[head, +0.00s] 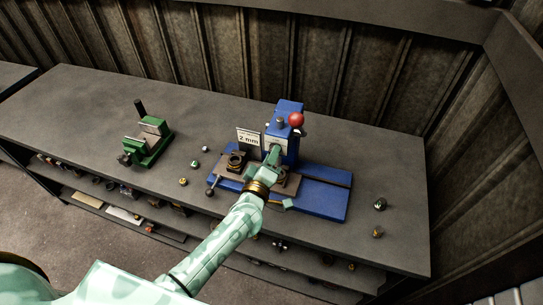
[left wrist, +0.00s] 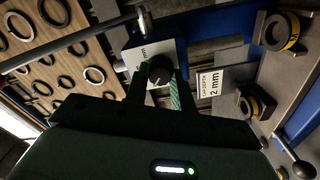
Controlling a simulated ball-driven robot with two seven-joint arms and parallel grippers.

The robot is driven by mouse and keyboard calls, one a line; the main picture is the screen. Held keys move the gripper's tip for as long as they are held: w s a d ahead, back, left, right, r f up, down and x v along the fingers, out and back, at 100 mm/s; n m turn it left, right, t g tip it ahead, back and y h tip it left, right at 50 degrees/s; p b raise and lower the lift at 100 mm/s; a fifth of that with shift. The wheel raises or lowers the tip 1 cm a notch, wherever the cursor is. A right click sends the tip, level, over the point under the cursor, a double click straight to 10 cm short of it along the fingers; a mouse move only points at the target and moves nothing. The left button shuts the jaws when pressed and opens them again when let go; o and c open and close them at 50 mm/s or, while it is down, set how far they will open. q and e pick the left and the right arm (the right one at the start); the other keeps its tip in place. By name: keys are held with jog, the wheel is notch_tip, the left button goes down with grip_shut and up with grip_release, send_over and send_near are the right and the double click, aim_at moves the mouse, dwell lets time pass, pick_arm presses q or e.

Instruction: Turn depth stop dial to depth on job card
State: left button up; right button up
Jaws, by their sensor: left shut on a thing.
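The depth stop dial (left wrist: 159,70) is a black round knob with a pale mark, on a light plate (left wrist: 140,55) in the left wrist view. My left gripper (left wrist: 158,80) is shut on the dial, one finger on each side. In the head view my left gripper (head: 275,154) reaches the front of the blue press (head: 289,118) and hides the dial. The job card (head: 249,138) stands just left of the press. It also shows in the left wrist view (left wrist: 210,86) and reads "2 mm". The dial's exact setting is too small to read.
A green vise (head: 148,142) stands to the left on the grey bench (head: 80,105). Small parts lie around, including one at the right (head: 380,204). The bench's left part is mostly clear.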

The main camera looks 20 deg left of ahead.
pick_arm(q)
jog(key=shift+n, duration=1.2)
jog(key=o, duration=1)
jog(key=s, duration=1.6)
jog(key=shift+s+a, duration=0.2)
jog(key=shift+a, duration=0.1)
